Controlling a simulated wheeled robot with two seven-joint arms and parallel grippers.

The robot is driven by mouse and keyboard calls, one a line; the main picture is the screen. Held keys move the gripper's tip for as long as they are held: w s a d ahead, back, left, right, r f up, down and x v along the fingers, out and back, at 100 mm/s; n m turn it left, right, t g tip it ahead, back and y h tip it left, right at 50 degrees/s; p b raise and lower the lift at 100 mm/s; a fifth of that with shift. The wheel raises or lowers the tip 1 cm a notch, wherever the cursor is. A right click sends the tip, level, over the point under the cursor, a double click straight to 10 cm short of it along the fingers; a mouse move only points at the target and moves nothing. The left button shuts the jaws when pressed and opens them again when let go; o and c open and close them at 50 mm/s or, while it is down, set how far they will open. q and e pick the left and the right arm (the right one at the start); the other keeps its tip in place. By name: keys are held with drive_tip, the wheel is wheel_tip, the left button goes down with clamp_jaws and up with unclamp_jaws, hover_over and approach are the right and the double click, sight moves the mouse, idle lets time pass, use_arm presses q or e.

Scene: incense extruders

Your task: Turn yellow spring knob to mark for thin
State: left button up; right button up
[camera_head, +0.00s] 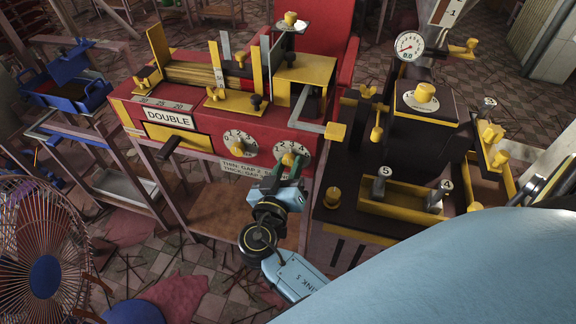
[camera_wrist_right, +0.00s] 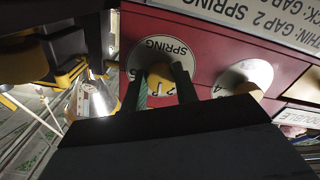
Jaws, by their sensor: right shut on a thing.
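The yellow spring knob (camera_wrist_right: 160,76) sits on a round white dial (camera_wrist_right: 150,52) marked SPRING, on the front of the red machine. My right gripper (camera_wrist_right: 163,84) is shut on this knob, one dark green finger on each side. The wrist view is upside down and the knob's pointer is partly covered. My left gripper is not in view.
A second white dial (camera_head: 240,141) with a yellow knob is left of the spring dial. A black handle (camera_head: 182,140) sticks out farther left. A dark machine (camera_head: 425,130) with a gauge stands close on the right. A fan (camera_head: 45,265) stands at lower left.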

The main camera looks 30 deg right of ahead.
drive_tip(key=shift+n, duration=1.1)
drive_tip(key=shift+n+p, duration=0.3)
drive_tip(key=shift+n, duration=0.1)
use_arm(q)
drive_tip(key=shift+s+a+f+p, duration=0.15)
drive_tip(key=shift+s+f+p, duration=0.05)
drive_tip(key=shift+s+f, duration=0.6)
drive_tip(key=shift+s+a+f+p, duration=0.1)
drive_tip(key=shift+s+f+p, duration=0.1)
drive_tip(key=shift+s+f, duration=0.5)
use_arm(e)
drive_tip(key=shift+s+n, duration=0.1)
drive_tip(key=shift+n, duration=1.2)
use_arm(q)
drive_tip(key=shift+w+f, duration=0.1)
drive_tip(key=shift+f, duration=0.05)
use_arm(e)
drive_tip(key=o, duration=1)
drive_tip(key=shift+c, duration=0.2)
